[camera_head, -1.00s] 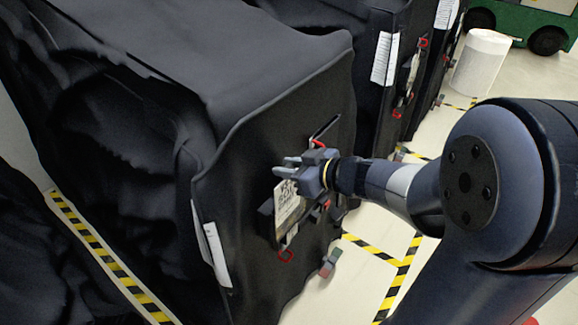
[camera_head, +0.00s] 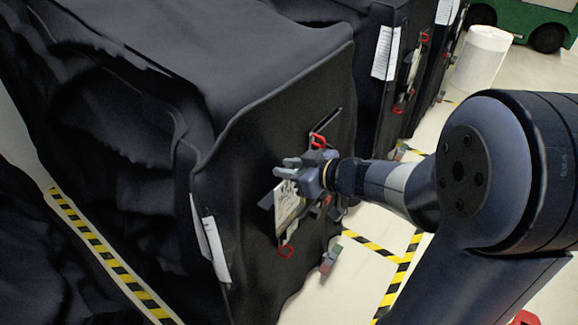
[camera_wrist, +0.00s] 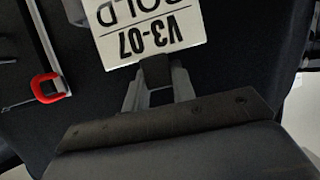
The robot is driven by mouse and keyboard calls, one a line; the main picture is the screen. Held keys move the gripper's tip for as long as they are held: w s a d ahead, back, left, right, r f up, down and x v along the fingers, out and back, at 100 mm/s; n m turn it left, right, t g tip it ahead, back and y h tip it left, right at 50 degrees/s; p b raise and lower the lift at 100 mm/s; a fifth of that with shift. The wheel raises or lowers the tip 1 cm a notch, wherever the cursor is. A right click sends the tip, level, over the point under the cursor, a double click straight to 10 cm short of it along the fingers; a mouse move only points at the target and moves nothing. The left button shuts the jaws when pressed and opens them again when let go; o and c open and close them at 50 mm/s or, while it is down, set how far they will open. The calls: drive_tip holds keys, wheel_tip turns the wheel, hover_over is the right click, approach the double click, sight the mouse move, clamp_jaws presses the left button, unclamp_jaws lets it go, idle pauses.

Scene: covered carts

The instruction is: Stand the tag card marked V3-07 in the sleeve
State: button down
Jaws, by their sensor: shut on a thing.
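The tag card marked V3-07 (camera_wrist: 150,35) is white with black print. It appears upside down in the wrist view, its upper part cut off by the frame. My gripper (camera_wrist: 156,75) is shut on the card's edge nearest the wrist camera. In the head view, the card (camera_head: 287,207) hangs below my gripper (camera_head: 287,170), in front of the dark cart cover. A dark, flap-like piece (camera_head: 266,200) shows beside the card; I cannot tell whether it is the sleeve, or whether the card's far end is inside anything.
Red clips sit above (camera_head: 318,141) and below (camera_head: 285,252) the card; one also shows in the wrist view (camera_wrist: 46,88). White papers (camera_head: 215,250) hang on the cover's left edge. A small grey and red object (camera_head: 330,260) is at lower right. Further covered carts stand behind.

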drive_tip(key=c, duration=1.1)
unclamp_jaws()
drive_tip(key=shift+d, duration=0.1)
drive_tip(key=p+v, duration=0.1)
drive_tip(key=v, duration=0.9)
drive_tip(key=shift+s+d+p, duration=0.2)
drive_tip(key=shift+s+p, duration=0.1)
drive_tip(key=shift+s, duration=0.05)
drive_tip(key=shift+w+a, duration=0.1)
drive_tip(key=b+x, duration=0.1)
drive_tip(key=x, duration=0.9)
drive_tip(key=shift+w+a+b, duration=0.15)
drive_tip(key=shift+b, duration=0.15)
drive_tip(key=shift+r, duration=0.4)
drive_tip(key=shift+w, duration=0.1)
